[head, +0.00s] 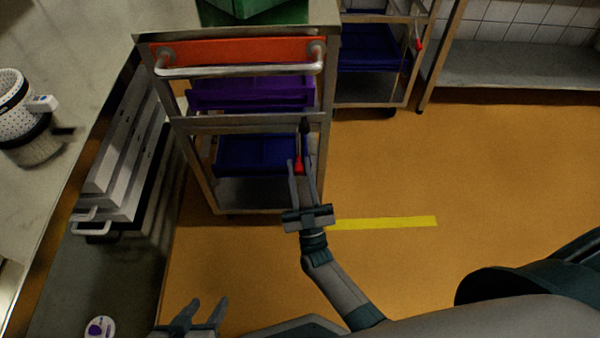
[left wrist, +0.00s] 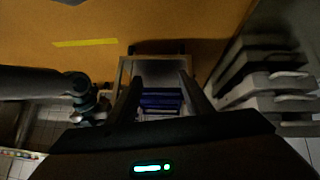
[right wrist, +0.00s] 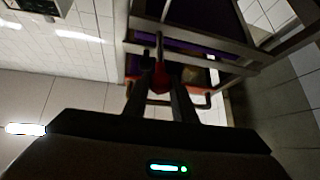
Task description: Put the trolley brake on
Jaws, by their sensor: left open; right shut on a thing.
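The metal trolley (head: 322,120) stands in the upper middle of the head view, with an orange-red panel and a bar handle (head: 240,69) on its near side. The brake lever (head: 299,164) is red and sits at the trolley's right near post. My right gripper (head: 303,170) is shut on it, its fingers on either side. In the right wrist view the red lever (right wrist: 162,76) shows between the fingers, partly hidden. My left gripper (head: 208,312) is open and empty, low in the head view and apart from the trolley. The trolley also shows in the left wrist view (left wrist: 122,75).
Purple (head: 250,93) and blue (head: 250,154) crates sit on the trolley's shelves. Stacked grey moulds (head: 118,150) stand to its left, by a counter with a perforated white container (head: 14,105). A second trolley (head: 408,90) stands behind. Orange floor to the right is clear.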

